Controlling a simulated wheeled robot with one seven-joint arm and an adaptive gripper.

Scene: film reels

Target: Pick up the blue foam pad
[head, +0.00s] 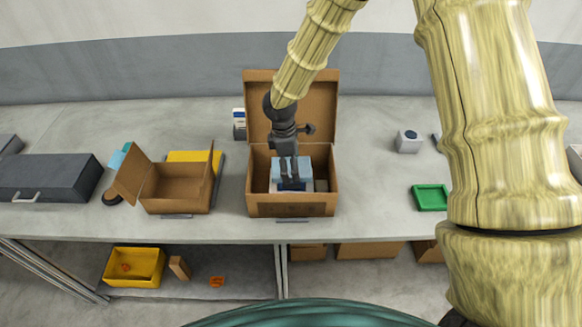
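A light blue pad (305,183), which looks like the blue foam pad, lies inside the open cardboard box (290,210) at the middle of the table. My gripper (290,183) reaches down into this box from above. Its dark fingers are in front of the blue pad and cover part of it. I cannot tell whether the fingers touch the pad or grip it. Grey and white things beside the pad in the box are partly hidden.
A second open cardboard box (178,190) stands to the left, with a dark grey case (48,177) further left. A green tray (430,197) and a small white device (408,141) are at right. The raised lid (318,105) stands behind my gripper. Bare table lies right of the middle box.

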